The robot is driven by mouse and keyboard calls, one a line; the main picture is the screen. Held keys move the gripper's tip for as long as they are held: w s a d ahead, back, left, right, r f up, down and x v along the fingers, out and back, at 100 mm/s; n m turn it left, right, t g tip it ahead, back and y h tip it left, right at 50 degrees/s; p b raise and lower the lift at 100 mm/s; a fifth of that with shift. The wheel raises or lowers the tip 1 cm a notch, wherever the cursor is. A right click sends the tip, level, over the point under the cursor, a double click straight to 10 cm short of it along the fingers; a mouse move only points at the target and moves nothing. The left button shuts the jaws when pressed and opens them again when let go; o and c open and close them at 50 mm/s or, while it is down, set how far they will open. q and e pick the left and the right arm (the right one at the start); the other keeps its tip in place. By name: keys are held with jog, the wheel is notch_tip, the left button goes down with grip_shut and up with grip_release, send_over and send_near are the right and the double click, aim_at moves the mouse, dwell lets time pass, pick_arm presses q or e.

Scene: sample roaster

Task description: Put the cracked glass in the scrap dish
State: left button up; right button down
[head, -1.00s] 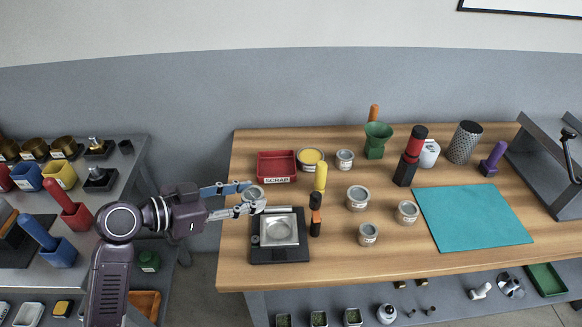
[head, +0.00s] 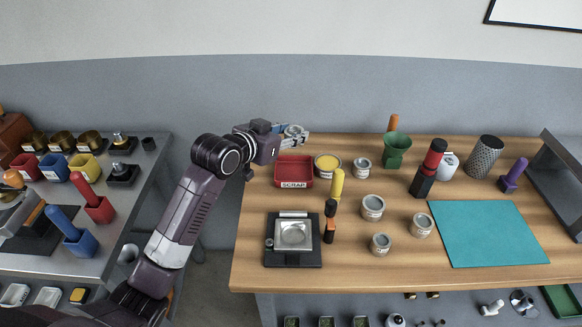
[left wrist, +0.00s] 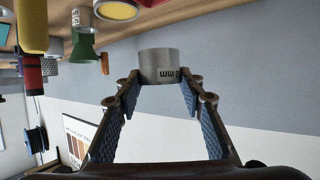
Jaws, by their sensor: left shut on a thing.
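My left gripper (head: 294,137) is shut on a small round grey glass (head: 293,130) with a label on its side. The held glass also shows between the fingertips in the left wrist view (left wrist: 160,66); I cannot make out a crack. The red scrap dish (head: 294,182), marked SCRAP, sits at the back left of the wooden table. In the head view the gripper and glass are raised and appear just above the dish's back edge. The dish looks empty. My right gripper is not in view.
Similar grey glasses (head: 372,207) stand on the wooden table (head: 350,268). A yellow-filled cup (head: 327,166) stands right beside the dish. A yellow-handled tool (head: 337,185) stands upright in front. A black scale (head: 293,255) is at front left. A teal mat (head: 488,233) lies clear on the right.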

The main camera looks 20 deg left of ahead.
pick_arm(q)
notch_tip(320, 180, down, 12)
jog(key=shift+r, duration=0.1)
dwell(0.4)
jog(key=o, duration=1.2)
jog(key=v, duration=1.2)
jog(key=shift+d, duration=0.1)
